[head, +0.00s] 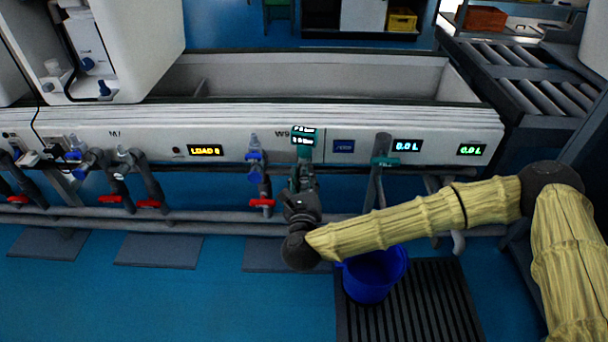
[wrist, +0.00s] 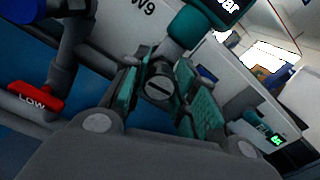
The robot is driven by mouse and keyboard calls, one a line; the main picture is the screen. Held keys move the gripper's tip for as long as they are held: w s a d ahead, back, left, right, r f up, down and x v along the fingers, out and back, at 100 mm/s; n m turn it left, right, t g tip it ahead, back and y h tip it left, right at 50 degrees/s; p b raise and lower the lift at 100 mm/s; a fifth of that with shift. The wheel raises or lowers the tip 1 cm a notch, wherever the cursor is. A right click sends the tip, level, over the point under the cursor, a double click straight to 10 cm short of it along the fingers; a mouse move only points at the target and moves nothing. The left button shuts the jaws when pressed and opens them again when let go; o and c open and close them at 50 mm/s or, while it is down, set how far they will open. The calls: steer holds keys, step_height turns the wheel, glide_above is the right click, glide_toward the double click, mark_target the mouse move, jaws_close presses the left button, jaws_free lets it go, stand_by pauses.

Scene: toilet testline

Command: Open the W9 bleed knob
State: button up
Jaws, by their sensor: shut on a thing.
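In the wrist view, a small grey round knob with a slot across its face (wrist: 160,88) sits between my gripper's teal finger pads, below a teal-cased gauge (wrist: 192,28). The W9 label (wrist: 143,6) is on the white panel behind it. My gripper (wrist: 158,92) is shut on this knob. In the head view my gripper (head: 302,176) is at the pipe fitting under the teal gauge (head: 304,136), and the gripper and wrist hide the knob there. Whether the knob is turned cannot be told.
A blue-topped valve (head: 255,165) with a red handle (head: 262,203) stands just left of my gripper; a red LOW handle (wrist: 38,100) shows in the wrist view. A grey pipe (head: 376,185) is to the right. A blue bucket (head: 371,276) stands on a dark grate (head: 435,300) below my arm.

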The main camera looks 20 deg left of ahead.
steer(key=n+p, duration=0.1)
steer(key=p, duration=0.1)
steer(key=n+p, duration=0.2)
steer(key=shift+r, duration=0.35)
steer(key=n+p, duration=0.5)
steer(key=p, duration=0.1)
steer(key=shift+f+n, duration=0.1)
steer(key=shift+n, duration=0.2)
steer(key=n+p, duration=0.5)
steer(key=shift+f, duration=0.1)
steer(key=shift+f+n+p, duration=0.2)
steer(key=shift+n+p, duration=0.75)
steer(key=shift+n, duration=0.65)
steer(key=o, duration=1)
steer(key=shift+o, duration=0.2)
steer(key=shift+s, duration=0.1)
steer(key=v, duration=1.1)
steer(key=shift+s, duration=0.35)
